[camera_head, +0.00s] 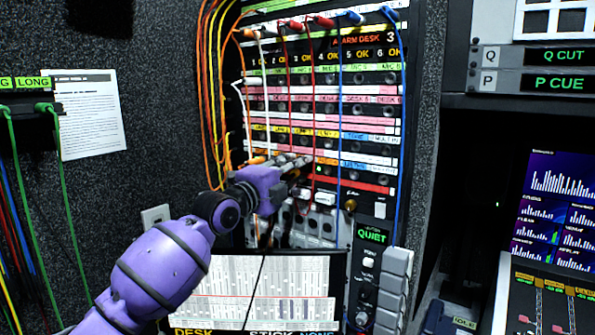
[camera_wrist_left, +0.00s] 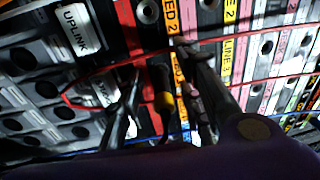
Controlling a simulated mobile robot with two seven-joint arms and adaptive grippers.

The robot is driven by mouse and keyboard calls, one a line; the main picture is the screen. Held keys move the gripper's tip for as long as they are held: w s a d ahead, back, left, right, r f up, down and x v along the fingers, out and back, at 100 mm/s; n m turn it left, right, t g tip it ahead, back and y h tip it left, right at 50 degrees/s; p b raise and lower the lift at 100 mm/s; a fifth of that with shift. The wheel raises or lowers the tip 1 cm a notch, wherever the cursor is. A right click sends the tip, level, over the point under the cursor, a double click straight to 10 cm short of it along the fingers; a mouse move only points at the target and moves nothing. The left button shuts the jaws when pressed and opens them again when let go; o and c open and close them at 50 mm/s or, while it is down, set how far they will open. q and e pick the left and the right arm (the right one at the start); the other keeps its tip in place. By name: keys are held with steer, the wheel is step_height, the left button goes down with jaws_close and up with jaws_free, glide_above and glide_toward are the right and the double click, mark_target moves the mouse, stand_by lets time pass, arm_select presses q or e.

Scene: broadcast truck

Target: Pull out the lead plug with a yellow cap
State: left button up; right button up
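In the left wrist view, a dark plug with a yellow cap (camera_wrist_left: 165,102) points out of the patch panel, among orange and red label strips. My left gripper (camera_wrist_left: 158,68) has one finger on each side of this plug. Gaps show between the plug and both fingers, so the gripper looks open around it. In the head view my left gripper (camera_head: 300,174) is at the lower rows of the patch panel (camera_head: 384,120), and its fingers hide the yellow-capped plug there. My right gripper is in neither view.
Red, white and blue leads hang down the panel from plugs along its top, and a red lead (camera_wrist_left: 90,74) crosses near my fingers. Orange and yellow cables (camera_head: 207,85) run along the left.

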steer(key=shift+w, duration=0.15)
arm_select(q)
jaws_close()
steer(key=shift+r, duration=0.1)
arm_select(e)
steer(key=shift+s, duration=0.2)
arm_select(q)
steer(key=shift+s+a, duration=0.1)
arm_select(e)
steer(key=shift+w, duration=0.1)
arm_select(q)
steer(key=shift+p+v, duration=0.95)
steer(key=shift+v, duration=1.95)
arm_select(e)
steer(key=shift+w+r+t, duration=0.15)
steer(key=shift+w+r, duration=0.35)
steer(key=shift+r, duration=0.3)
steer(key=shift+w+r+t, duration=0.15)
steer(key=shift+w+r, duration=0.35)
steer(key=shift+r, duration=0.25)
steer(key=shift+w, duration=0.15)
